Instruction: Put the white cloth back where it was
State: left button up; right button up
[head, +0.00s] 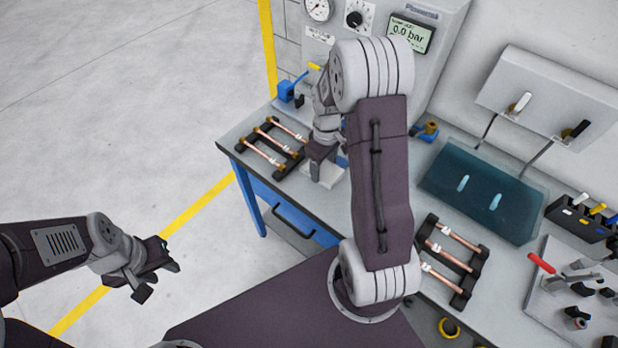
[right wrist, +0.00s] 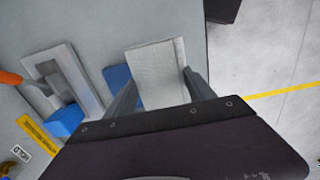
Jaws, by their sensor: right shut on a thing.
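The white cloth (right wrist: 158,72) is a pale, folded rectangle between the two fingers of my right gripper (right wrist: 158,92) in the right wrist view. The gripper is shut on it. In the head view the cloth (head: 330,180) shows just under my right gripper (head: 322,165), over the workbench's front part; I cannot tell whether it touches the top. My arm hides part of the bench behind it. My left gripper (head: 155,272) is open and empty, out over the floor left of the bench.
A rack with copper tubes (head: 262,150) stands left of the cloth. A second rack (head: 448,262) is further right on the workbench (head: 240,146). A dark teal mat (head: 480,190) lies behind it. A grey board with tools (head: 550,300) is at the right. A pressure panel (head: 440,60) stands behind.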

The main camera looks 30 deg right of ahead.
aim_at(308, 169)
jog(key=a, duration=0.1)
jog(key=w+a+f, duration=0.2)
jog(key=a, duration=0.1)
jog(key=shift+f, duration=0.25)
notch_tip(308, 169, down, 4)
jog(key=shift+s+d+r+p, duration=0.15)
jog(key=shift+r+p, duration=0.1)
jog(key=shift+p, duration=0.3)
jog(key=shift+f, duration=0.25)
jog(key=shift+f, duration=0.1)
jog(key=o, duration=1.4)
